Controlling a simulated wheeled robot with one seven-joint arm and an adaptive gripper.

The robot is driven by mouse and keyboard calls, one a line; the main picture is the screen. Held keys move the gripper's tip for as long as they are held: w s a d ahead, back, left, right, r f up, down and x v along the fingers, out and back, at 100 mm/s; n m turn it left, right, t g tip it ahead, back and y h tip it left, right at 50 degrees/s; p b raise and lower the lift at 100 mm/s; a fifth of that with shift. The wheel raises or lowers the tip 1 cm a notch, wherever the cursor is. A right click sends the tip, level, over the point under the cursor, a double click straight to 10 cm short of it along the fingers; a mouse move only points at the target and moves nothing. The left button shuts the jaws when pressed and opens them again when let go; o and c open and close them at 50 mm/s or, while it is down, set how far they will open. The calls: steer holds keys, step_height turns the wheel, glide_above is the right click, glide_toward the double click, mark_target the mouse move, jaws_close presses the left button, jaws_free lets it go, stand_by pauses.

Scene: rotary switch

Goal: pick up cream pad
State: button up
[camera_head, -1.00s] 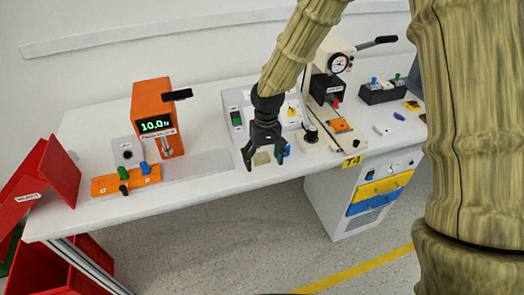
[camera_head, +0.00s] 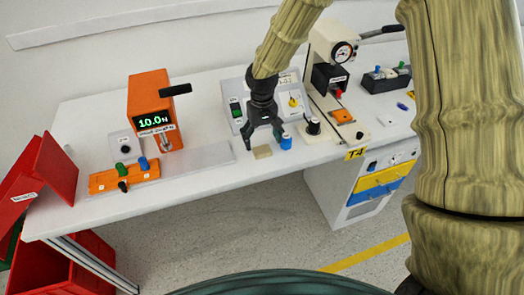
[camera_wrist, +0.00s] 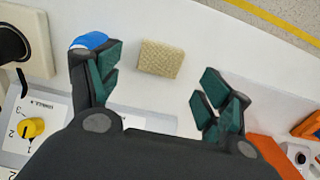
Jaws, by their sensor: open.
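The cream pad (camera_head: 262,152) lies flat on the white table near its front edge. In the wrist view the pad (camera_wrist: 161,59) is a small textured block, beyond the fingertips and between their lines, nearer the left finger. My gripper (camera_head: 264,145) is open and empty, with its fingers above the table around the pad's place. In the wrist view my gripper (camera_wrist: 156,88) shows both fingers wide apart, with dark green pads. Neither finger visibly touches the pad.
A blue knob (camera_head: 286,142) stands close to the right finger. A grey box with a yellow rotary knob (camera_head: 294,101) is behind. An orange force tester (camera_head: 150,100) and orange block (camera_head: 120,178) stand left. A press (camera_head: 330,75) stands right.

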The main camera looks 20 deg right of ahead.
mark_target(262, 149)
steer(key=shift+s+f+p, duration=0.1)
steer(key=shift+f+p, duration=0.45)
steer(key=shift+f, duration=1.8)
steer(key=shift+c, duration=0.2)
steer(key=c, duration=0.9)
